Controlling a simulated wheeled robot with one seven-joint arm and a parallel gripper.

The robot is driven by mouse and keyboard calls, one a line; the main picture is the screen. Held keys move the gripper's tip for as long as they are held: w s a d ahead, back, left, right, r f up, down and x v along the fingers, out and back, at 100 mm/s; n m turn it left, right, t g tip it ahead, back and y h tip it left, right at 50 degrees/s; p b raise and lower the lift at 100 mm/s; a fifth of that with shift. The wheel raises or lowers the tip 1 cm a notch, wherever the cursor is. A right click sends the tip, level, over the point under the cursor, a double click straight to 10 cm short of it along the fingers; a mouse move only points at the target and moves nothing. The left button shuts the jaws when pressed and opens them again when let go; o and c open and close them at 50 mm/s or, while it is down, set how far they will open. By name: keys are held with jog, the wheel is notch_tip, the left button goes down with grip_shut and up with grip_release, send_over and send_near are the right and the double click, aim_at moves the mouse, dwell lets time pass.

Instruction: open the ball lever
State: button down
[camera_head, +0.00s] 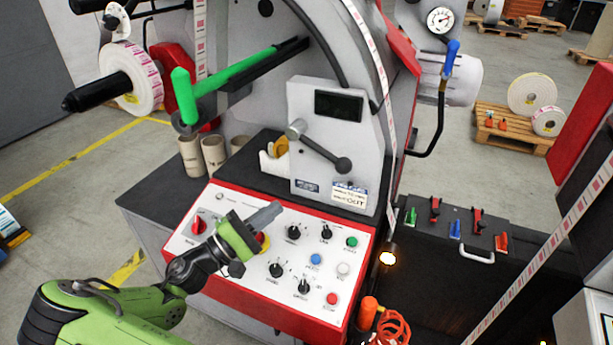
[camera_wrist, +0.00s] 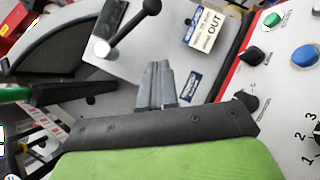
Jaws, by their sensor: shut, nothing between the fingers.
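The ball lever (camera_head: 325,155) is a dark rod with a black ball at its lower right end. Its grey hub sits on the light grey machine housing, below a dark display. In the wrist view the ball lever (camera_wrist: 129,27) shows at the upper middle, with the ball at the top. My gripper (camera_head: 271,211) is over the control panel, lower left of the lever and apart from it. In the wrist view my gripper (camera_wrist: 158,68) has its grey fingers together and empty, pointing toward the housing below the lever.
The control panel (camera_head: 190,258) with knobs and buttons lies under my gripper. A green-handled bar (camera_head: 235,73) reaches out at the upper left. Cardboard cores (camera_head: 192,158) stand on the dark worktop. A label strip (camera_head: 389,150) runs down right of the housing.

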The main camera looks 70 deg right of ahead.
aim_at(321, 147)
jog(key=s+d+r+b, duration=0.1)
jog(key=s+d+r, duration=0.4)
jog(key=s+d, duration=0.3)
jog(key=shift+s+r, duration=0.35)
jog(key=shift+s, duration=0.1)
